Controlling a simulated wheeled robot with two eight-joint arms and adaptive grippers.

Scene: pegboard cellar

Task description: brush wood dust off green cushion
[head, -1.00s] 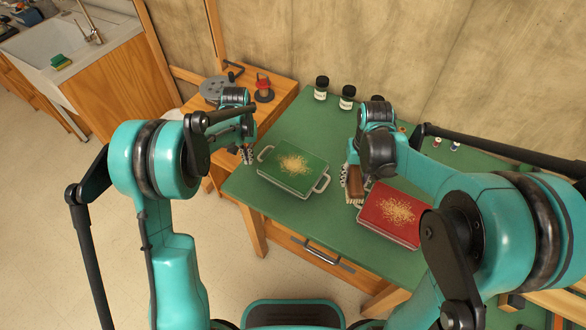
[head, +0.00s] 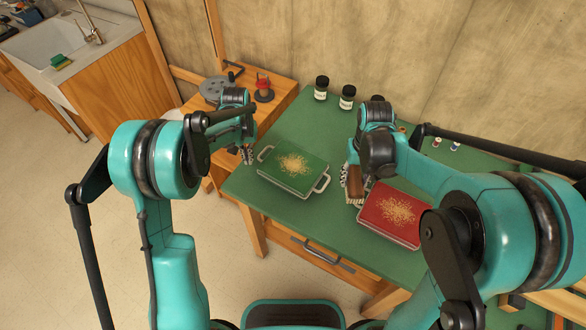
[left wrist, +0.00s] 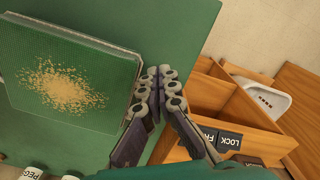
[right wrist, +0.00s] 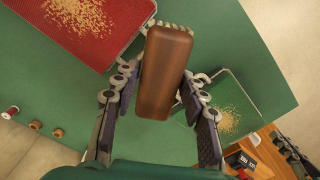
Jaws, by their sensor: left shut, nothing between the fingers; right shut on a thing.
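The green cushion (head: 313,173) lies on the green tabletop in the head view, with pale handles at two ends. A patch of tan wood dust (head: 293,164) covers its middle. My left gripper (head: 248,156) is shut and empty just left of the cushion; in the left wrist view its fingertips (left wrist: 160,74) meet beside the cushion's edge (left wrist: 105,60). My right gripper (right wrist: 158,78) is shut on the brush, whose brown wooden handle (right wrist: 164,75) fills the middle of the right wrist view. The brush (head: 354,184) is right of the green cushion, apart from it, beside the red cushion.
A red cushion (head: 378,203), also dusted, lies to the right. Dark jars (head: 347,97) stand along the back. A lower wooden bench (head: 284,94) with a red-topped item (head: 264,88) adjoins the left. Green tabletop is clear behind the green cushion.

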